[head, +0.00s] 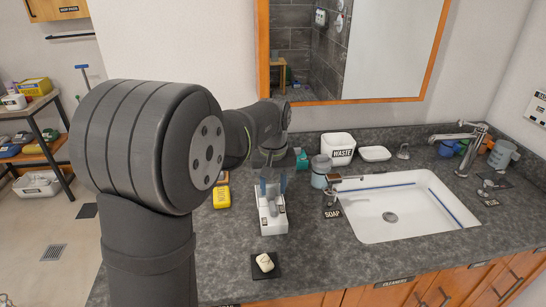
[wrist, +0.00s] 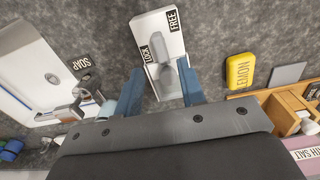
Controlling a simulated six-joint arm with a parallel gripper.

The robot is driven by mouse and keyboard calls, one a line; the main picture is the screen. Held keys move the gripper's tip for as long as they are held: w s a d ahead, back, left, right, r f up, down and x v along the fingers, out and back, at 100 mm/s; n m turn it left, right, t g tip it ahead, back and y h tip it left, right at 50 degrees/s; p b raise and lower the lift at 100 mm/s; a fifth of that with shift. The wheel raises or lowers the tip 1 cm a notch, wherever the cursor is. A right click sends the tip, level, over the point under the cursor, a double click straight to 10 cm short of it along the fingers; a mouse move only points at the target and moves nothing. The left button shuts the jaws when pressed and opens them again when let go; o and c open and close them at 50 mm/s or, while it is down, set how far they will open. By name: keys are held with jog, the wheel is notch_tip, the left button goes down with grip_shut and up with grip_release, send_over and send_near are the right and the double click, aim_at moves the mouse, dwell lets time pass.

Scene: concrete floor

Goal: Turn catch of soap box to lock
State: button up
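A white box (head: 270,222) stands on the grey counter, and I take it to be the soap box. In the wrist view the white box (wrist: 160,38) has a LOCK label on its left and a FREE label at its upper right. A grey catch (wrist: 169,78) sits on it near the labels; which label it points to is unclear. My gripper (wrist: 160,72) has its two blue fingers apart, one on each side of the catch. In the head view my gripper (head: 272,188) is at the box's back end. Contact cannot be told.
A soap bar on a dark mat (head: 265,270) lies in front of the box. A yellow LEMON pack (head: 221,197) stands to its left. A soap dispenser (head: 332,183), a WASTE bin (head: 338,146) and the sink (head: 405,207) are to the right.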

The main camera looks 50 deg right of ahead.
aim_at(273, 206)
notch_tip(273, 206, up, 11)
jog(key=shift+f, duration=0.2)
dwell(0.6)
notch_tip(273, 206, down, 17)
jog(key=shift+f, duration=0.1)
dwell(0.5)
jog(key=shift+f, duration=0.1)
jog(key=n, duration=0.5)
jog(key=shift+n, duration=0.3)
notch_tip(273, 206, up, 16)
dwell(2.3)
